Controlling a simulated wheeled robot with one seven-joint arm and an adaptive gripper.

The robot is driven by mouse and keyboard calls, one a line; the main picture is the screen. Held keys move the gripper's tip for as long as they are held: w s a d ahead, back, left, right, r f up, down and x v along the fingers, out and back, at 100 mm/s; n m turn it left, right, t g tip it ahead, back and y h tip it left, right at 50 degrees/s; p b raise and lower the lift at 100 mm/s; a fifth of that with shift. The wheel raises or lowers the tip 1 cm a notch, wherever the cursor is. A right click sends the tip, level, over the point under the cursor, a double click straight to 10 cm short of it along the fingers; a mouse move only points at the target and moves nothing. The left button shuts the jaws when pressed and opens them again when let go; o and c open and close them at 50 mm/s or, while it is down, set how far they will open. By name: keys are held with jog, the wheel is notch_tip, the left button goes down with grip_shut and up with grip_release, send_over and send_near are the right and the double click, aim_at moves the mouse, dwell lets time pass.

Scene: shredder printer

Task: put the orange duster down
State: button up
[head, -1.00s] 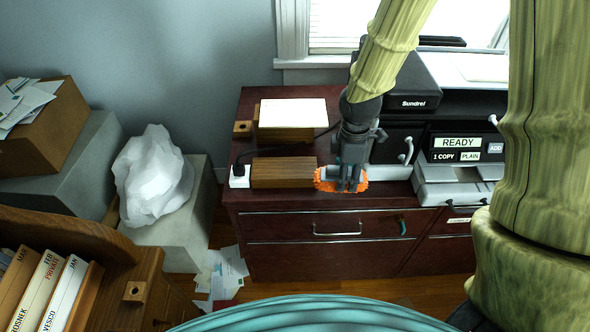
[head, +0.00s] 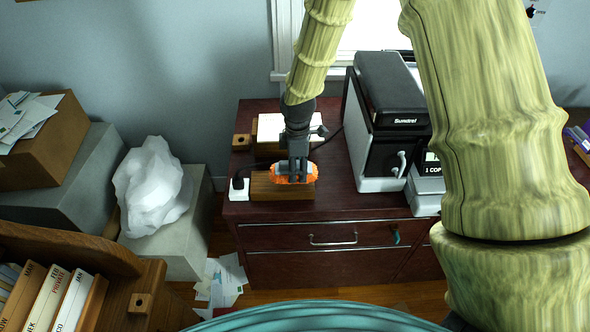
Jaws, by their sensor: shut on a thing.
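The orange duster (head: 309,174) is a fuzzy orange thing in my gripper (head: 292,178) in the head view. My gripper points down and is shut on it. The duster is in front of or over the right part of a low wooden block (head: 262,188) on the dark red cabinet. I cannot tell whether the duster touches the block. The gripper fingers hide the middle of the duster.
A white power outlet block (head: 239,190) with a black plug is left of the wooden block. Behind is a wooden tray with white paper (head: 270,127). The black shredder (head: 378,130) stands to the right. The cabinet top (head: 340,196) is bare between block and shredder.

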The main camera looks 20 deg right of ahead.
jog(key=shift+w+a, duration=0.25)
jog(key=shift+w, duration=0.05)
jog(key=shift+f+p, duration=0.9)
jog(key=shift+f, duration=0.9)
jog(key=shift+f, duration=0.1)
jog(key=o, duration=1.3)
jog(key=shift+o, duration=0.2)
jog(key=shift+r+b, duration=1.9)
jog(key=shift+r, duration=4.25)
